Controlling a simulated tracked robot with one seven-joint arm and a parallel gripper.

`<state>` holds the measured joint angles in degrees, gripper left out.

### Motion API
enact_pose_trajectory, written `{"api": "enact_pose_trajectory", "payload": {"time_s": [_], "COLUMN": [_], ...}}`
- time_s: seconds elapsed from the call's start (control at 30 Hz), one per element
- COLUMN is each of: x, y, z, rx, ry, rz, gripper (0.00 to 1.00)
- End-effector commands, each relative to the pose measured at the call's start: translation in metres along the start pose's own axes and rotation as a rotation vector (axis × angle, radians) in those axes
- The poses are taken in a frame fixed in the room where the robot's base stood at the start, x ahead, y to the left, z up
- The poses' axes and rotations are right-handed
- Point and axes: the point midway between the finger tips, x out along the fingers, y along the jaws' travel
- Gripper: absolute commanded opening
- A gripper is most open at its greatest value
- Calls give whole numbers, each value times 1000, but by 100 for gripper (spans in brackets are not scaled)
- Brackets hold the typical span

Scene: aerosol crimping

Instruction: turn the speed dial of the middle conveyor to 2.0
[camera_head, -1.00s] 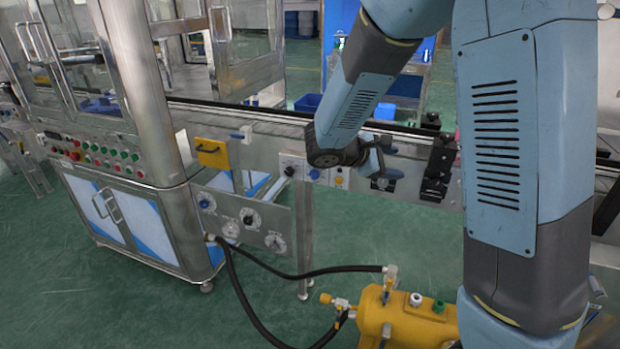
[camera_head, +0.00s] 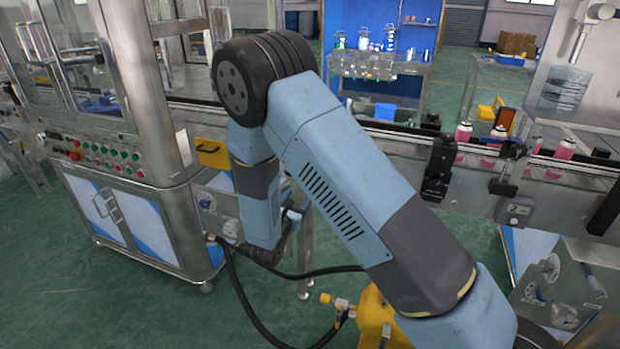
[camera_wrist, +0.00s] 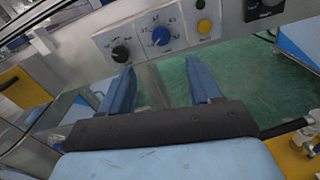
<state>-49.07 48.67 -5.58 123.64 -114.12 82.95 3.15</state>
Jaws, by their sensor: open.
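In the wrist view a blue dial (camera_wrist: 160,36) sits on a light panel (camera_wrist: 180,27), with small printed marks around it that are too small to read. My gripper (camera_wrist: 160,64) is open and empty, its two blue fingers spread below the dial, apart from it. The dial lies ahead of the gap between the fingertips.
A black knob (camera_wrist: 120,53) sits left of the dial and a yellow button (camera_wrist: 203,26) right of it. A yellow bracket (camera_wrist: 24,87) is at the left. In the head view black hoses (camera_head: 240,300) and a yellow tank (camera_head: 374,318) lie below my arm.

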Motion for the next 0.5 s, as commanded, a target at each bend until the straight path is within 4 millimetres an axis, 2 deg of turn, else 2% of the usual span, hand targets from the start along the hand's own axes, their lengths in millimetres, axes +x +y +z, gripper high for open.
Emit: {"api": "enact_pose_trajectory", "payload": {"time_s": [0.17, 0.5], "x": [22, 81], "y": [-1, -1], "z": [1, 1], "rx": [2, 1], "ry": [-2, -1], "rz": [-3, -4], "gripper": [63, 63]}}
